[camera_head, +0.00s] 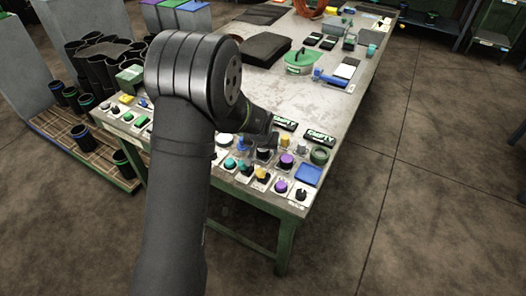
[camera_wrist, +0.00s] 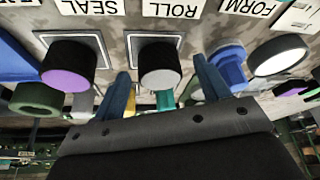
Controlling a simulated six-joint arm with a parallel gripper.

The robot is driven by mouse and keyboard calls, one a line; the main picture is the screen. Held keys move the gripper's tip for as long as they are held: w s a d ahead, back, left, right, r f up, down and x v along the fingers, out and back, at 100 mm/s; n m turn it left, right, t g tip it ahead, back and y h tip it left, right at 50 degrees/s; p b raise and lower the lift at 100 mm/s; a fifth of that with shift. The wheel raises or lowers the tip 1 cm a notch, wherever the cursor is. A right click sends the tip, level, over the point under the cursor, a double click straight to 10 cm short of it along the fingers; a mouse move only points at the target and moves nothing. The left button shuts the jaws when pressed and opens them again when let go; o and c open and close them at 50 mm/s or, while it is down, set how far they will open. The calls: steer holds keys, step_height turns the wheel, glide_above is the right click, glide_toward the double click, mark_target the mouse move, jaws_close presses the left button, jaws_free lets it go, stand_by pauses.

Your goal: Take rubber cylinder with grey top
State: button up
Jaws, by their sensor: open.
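A black rubber cylinder with a grey top (camera_wrist: 160,68) stands on a framed square by the "ROLL" label in the wrist view. My gripper (camera_wrist: 163,84) is open, with one blue finger on each side of this cylinder in the picture. I cannot tell whether the fingers are level with it or still short of it. In the head view my gripper (camera_head: 266,143) is over the near part of the bench, and the cylinder there is mostly hidden by it.
A black cylinder with a purple top (camera_wrist: 68,78) stands close left by "SEAL". A blue part (camera_wrist: 229,70) and a white-topped black cylinder (camera_wrist: 279,56) stand to the right. The bench (camera_head: 335,125) holds many small parts near its front edge.

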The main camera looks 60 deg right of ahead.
steer(key=c, duration=1.1)
steer(key=shift+r, duration=0.15)
